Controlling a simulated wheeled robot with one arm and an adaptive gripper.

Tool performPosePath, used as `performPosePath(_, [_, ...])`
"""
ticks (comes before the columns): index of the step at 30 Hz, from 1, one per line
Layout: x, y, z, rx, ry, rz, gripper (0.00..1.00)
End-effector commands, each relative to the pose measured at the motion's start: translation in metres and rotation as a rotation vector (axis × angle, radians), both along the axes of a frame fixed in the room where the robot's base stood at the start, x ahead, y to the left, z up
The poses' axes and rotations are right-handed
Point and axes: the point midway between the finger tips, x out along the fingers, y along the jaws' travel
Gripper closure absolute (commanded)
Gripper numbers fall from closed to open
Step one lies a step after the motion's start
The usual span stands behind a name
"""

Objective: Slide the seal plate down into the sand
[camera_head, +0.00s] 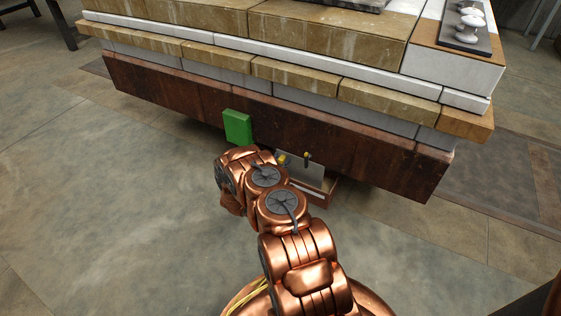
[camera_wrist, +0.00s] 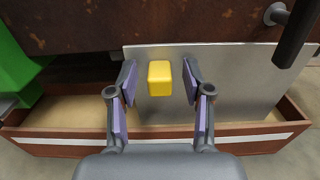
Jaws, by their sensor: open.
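The seal plate (camera_wrist: 230,85) is a flat grey metal sheet standing upright against the rusty brown beam, with a yellow block-shaped grip (camera_wrist: 159,78) on its face. It also shows partly in the head view (camera_head: 302,172), behind my arm. The sand (camera_wrist: 75,110) is a tan layer in a long brown trough with a white stripe. The plate's lower edge is at the trough; I cannot tell whether it touches the sand. My gripper (camera_wrist: 160,85) is open, its purple-padded fingers on either side of the yellow grip, with gaps visible. In the head view my arm hides the gripper.
A green block (camera_head: 237,127) is on the beam's front, left of the plate, and shows at the left of the wrist view (camera_wrist: 18,65). A dark handle (camera_wrist: 296,32) juts out at upper right. The layered stone stack (camera_head: 330,50) rises above. Floor to the left is clear.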

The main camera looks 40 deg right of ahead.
Motion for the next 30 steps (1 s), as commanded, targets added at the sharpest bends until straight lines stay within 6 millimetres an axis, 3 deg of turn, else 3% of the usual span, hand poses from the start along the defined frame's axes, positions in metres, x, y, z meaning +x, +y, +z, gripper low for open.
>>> performPosePath(8, [-0.001,0.008,-0.001,0.002,0.002,0.002,0.50])
performPosePath(24, [-0.028,0.096,-0.001,0.000,0.003,0.004,0.50])
performPosePath(30, [-0.034,0.112,0.000,0.000,0.001,0.000,0.50])
